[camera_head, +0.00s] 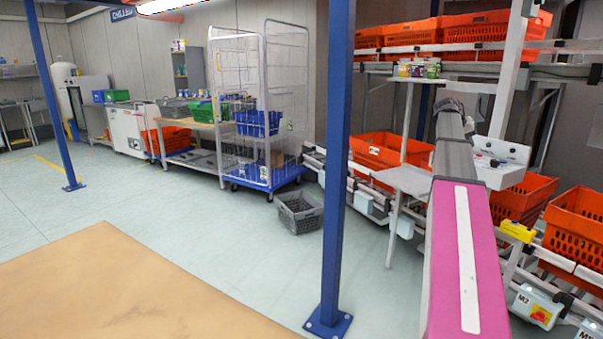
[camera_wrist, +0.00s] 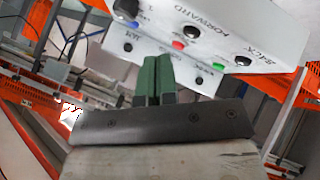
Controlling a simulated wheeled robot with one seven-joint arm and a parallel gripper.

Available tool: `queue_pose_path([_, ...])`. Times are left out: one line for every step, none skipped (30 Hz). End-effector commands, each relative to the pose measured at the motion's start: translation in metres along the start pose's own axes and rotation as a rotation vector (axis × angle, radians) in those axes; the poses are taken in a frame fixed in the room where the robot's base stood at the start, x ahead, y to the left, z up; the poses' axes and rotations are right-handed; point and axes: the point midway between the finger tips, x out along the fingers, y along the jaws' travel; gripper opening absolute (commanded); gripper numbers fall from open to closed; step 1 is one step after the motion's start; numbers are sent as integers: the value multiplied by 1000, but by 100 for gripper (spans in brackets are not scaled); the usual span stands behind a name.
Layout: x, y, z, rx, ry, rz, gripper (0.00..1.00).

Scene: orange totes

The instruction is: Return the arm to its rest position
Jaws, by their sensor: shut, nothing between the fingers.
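My gripper (camera_wrist: 154,62) shows in the wrist view as two green fingers pressed together, with nothing between them. Its fingertips point at a white control box (camera_wrist: 215,35) with red, green, blue and black buttons and the words FORWARD and BACK. I cannot tell whether the fingertips touch the box. In the head view my arm, with a pink link, stretches away from me on the right. My gripper cannot be made out there. The white control box (camera_head: 508,154) shows just right of the arm's far part.
Orange totes (camera_head: 520,195) sit on the conveyor racks to the right and behind. A blue post (camera_head: 337,150) stands left of the arm. A grey crate (camera_head: 300,214) lies on the floor by a wire cage trolley (camera_head: 239,95). The left floor is open.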

Motion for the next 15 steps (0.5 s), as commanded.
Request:
queue_pose_path([2, -7, 6, -7, -2, -9, 0])
queue_pose_path([2, -10, 8, -11, -3, -13, 0])
queue_pose_path([4, -15, 12, -16, -5, -19, 0])
queue_pose_path([5, -19, 15, -21, -6, -24, 0])
queue_pose_path([6, -23, 18, -26, -8, -29, 0])
queue_pose_path([7, -29, 22, -32, -10, -36, 0])
queue_pose_path([8, -34, 26, -37, -13, -42, 0])
queue_pose_path([10, -40, 31, -43, -15, -50, 0])
queue_pose_path([11, -46, 36, -51, -17, -58, 0])
queue_pose_path([12, -52, 41, -57, -20, -65, 0])
queue_pose_path([14, -58, 47, -64, -23, -73, 0])
queue_pose_path([16, -66, 54, -73, -27, -85, 0])
queue_pose_path([17, -74, 60, -81, -30, -95, 0])
queue_pose_path([18, -80, 66, -89, -33, -104, 0])
queue_pose_path([20, -91, 76, -101, -38, -117, 0])
